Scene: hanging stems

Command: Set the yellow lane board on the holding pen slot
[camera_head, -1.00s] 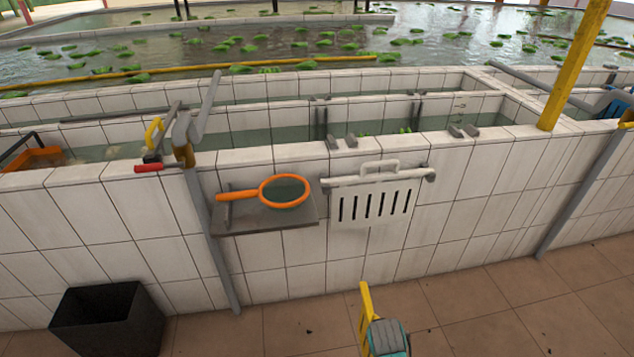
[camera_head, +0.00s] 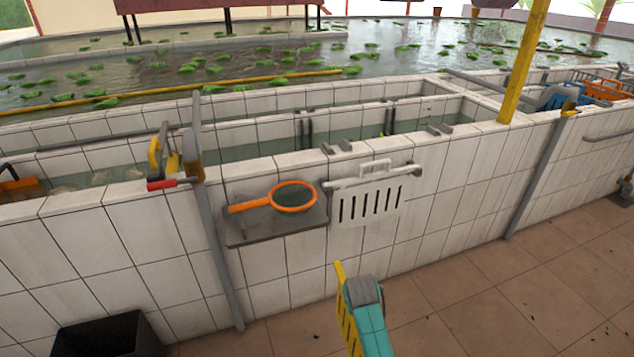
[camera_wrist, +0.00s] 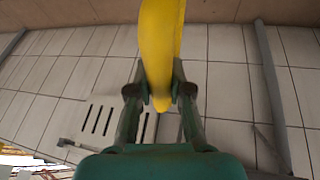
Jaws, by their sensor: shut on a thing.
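The yellow lane board (camera_head: 346,318) shows partly at the bottom of the head view, upright, with dark slots. My gripper (camera_wrist: 160,92) is shut on it; in the wrist view the yellow board (camera_wrist: 158,40) stands between the fingers. In the head view the gripper is in front of the tiled wall, lower than its top. Grey bracket pairs sit on the wall top, one near the middle (camera_head: 337,147) and one farther right (camera_head: 440,129). Dark upright channels (camera_head: 304,128) line the trough behind. I cannot tell which is the holding pen slot.
A white slotted board (camera_head: 370,203) hangs on a rail on the wall. An orange-rimmed net (camera_head: 293,196) lies on a grey shelf (camera_head: 275,232). A grey post (camera_head: 214,255) and a yellow pole (camera_head: 524,60) stand along the wall. A black bin (camera_head: 110,336) is bottom left. The floor at right is mostly clear.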

